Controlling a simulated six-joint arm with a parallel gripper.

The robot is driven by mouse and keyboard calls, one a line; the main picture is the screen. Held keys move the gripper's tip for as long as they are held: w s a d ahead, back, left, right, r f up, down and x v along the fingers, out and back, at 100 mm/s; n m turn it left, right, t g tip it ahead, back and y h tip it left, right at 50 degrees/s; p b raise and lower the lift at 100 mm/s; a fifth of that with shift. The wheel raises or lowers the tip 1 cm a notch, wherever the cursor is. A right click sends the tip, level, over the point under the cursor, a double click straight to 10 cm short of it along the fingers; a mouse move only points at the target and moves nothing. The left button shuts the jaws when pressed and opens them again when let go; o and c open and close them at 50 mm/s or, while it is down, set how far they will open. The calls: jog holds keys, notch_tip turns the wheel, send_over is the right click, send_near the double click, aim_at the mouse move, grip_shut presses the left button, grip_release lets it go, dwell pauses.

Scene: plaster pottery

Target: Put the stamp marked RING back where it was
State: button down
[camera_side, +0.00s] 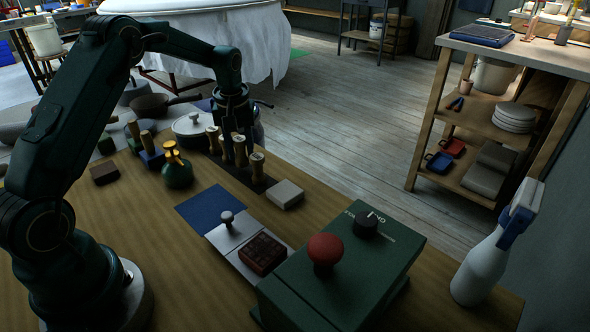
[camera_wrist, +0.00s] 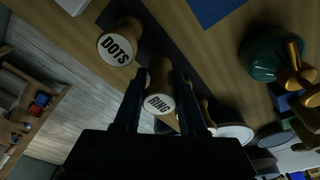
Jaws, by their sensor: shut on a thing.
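The RING stamp is a wooden peg with a round white label, seen between my fingers in the wrist view (camera_wrist: 158,103). My gripper (camera_wrist: 158,82) is shut on it. In the side view my gripper (camera_side: 235,132) points down over the dark strip (camera_side: 226,172), in the row of wooden stamps. The RING stamp (camera_side: 240,153) looks upright there. Whether its foot touches the strip is hard to tell. The DOTS stamp (camera_wrist: 117,46) stands beside it, nearer the side camera (camera_side: 257,166). Another stamp (camera_side: 213,141) stands on the far side.
A pale block (camera_side: 285,194) lies beside the strip's near end. A green jar with a brass top (camera_side: 177,171) stands left of the row. A lidded pot (camera_side: 192,126) is behind it. A blue sheet (camera_side: 211,207) and a green box with a red knob (camera_side: 345,270) are nearer.

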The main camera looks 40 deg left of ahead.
jog(key=shift+f, duration=0.85)
jog(key=shift+f, duration=0.1)
jog(key=shift+c, duration=2.4)
grip_release()
jog(key=s+d+r+m+t, duration=0.1)
jog(key=s+d+r, duration=0.15)
jog(key=r, duration=0.55)
jog(key=s+d+r+m, duration=0.15)
jog(key=d+r, duration=0.25)
jog(key=r, duration=0.4)
jog(key=s+d+m+t, duration=0.1)
jog(key=s+d+m, duration=0.2)
jog(key=s+d, duration=0.2)
jog(key=s+d+f+m+t+h, duration=0.1)
jog(key=s+d, duration=0.4)
jog(key=s, duration=0.7)
jog(key=shift+d+f+m+t, duration=0.3)
jog(key=shift+m+t, duration=0.4)
jog(key=shift+m, duration=0.55)
